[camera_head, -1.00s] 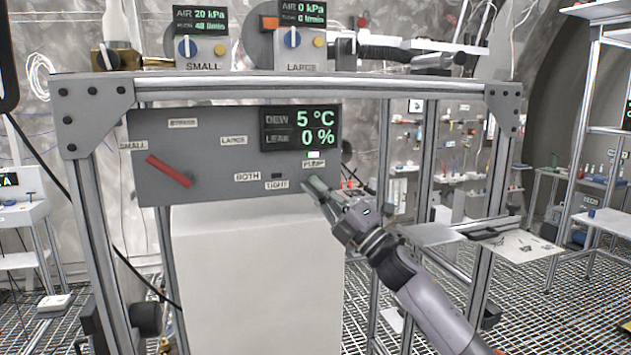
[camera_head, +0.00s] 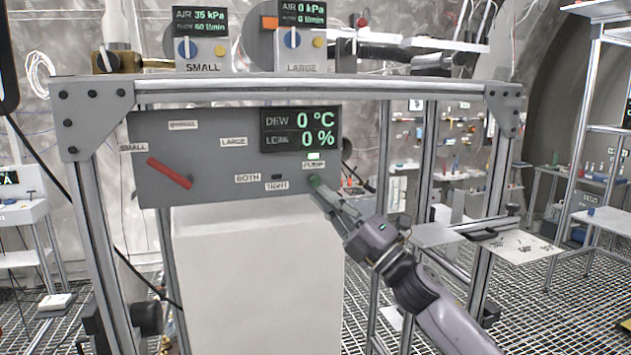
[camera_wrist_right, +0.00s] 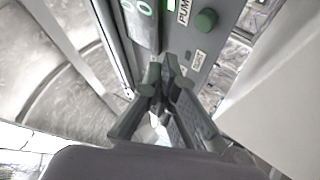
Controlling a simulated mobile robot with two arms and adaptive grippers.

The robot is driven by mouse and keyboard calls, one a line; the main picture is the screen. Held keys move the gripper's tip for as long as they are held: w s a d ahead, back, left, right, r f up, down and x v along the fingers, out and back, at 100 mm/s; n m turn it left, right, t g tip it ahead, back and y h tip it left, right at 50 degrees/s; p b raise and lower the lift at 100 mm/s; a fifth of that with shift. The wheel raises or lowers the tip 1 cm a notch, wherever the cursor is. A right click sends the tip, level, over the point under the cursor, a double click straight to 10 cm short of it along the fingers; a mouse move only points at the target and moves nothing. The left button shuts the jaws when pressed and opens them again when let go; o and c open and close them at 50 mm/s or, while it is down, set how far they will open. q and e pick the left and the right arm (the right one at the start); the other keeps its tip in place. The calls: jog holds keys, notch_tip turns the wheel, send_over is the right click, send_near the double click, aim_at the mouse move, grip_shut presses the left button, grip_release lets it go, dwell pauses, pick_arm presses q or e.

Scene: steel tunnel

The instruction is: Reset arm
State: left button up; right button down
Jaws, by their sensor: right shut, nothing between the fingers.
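My right gripper (camera_head: 318,188) is shut and empty, its fingertips just in front of the lower right corner of the grey control panel (camera_head: 215,150). In the head view the tips sit below the PUMP label (camera_head: 313,166). In the wrist view the right gripper (camera_wrist_right: 162,68) has its tips close together, apart from a round green knob (camera_wrist_right: 205,20) near the PUMP label. A red lever (camera_head: 169,173) lies slanted on the panel's left side. The panel display (camera_head: 300,130) reads DEW 0 °C and LEAK 0 %. My left gripper is out of view.
A steel frame (camera_head: 300,88) surrounds the panel, with a white box (camera_head: 255,270) below it. SMALL (camera_head: 202,50) and LARGE (camera_head: 302,50) gauge units stand on top. A small shelf plate (camera_head: 520,247) lies right of my arm. The floor is metal grating.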

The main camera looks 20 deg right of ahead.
jog(key=shift+s, duration=0.1)
